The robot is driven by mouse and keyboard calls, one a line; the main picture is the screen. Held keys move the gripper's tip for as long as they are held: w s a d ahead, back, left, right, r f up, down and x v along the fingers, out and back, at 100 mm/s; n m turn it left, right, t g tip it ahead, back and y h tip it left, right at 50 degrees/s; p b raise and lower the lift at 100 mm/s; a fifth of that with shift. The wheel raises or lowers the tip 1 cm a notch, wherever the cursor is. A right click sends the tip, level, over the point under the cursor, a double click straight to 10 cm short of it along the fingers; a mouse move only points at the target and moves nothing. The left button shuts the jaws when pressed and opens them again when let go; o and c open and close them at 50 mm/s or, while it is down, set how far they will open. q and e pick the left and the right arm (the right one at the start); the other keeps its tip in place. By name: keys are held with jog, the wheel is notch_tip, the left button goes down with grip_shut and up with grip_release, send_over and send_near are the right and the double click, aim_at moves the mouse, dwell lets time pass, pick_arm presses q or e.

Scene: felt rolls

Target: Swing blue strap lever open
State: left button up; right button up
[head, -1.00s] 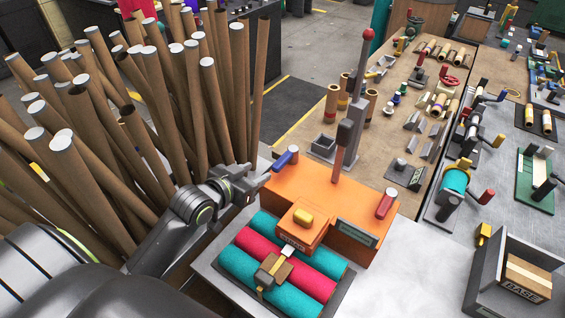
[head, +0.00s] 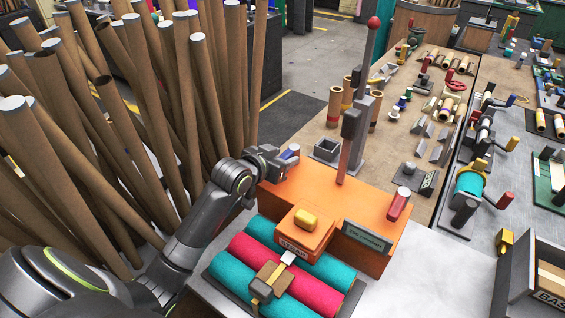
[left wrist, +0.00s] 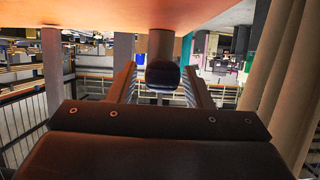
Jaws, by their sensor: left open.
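The blue lever (head: 294,149) sticks up at the left back corner of the orange machine (head: 358,205). My left gripper (head: 284,160) is open at this lever and hides much of it. In the left wrist view a dark, round-ended handle (left wrist: 162,75) shows between the two spread fingers (left wrist: 161,84), with gaps on both sides; its colour is lost in shadow. The orange underside or face of the machine (left wrist: 160,12) fills the top of that view. My right gripper is not in view.
Teal and pink felt rolls (head: 272,258) lie strapped before the machine. A red handle (head: 399,204) is at its right, and a tall red-knobbed lever (head: 361,100) rises behind. Tall cardboard tubes (head: 180,100) crowd the left, close to my arm. Grey tabletop (head: 440,270) is clear at right.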

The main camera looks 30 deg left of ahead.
pick_arm(q)
jog(key=shift+w, duration=0.1)
grip_shut()
dwell(0.3)
jog(key=shift+d+r+n+y+p, duration=0.15)
jog(key=shift+d+n+y+p, duration=0.4)
jog(key=shift+p, duration=0.65)
jog(key=shift+d+n+y+p, duration=0.25)
jog(key=shift+n+y+p, duration=0.7)
jog(key=shift+y, duration=0.2)
grip_release()
jog(key=shift+f, duration=0.2)
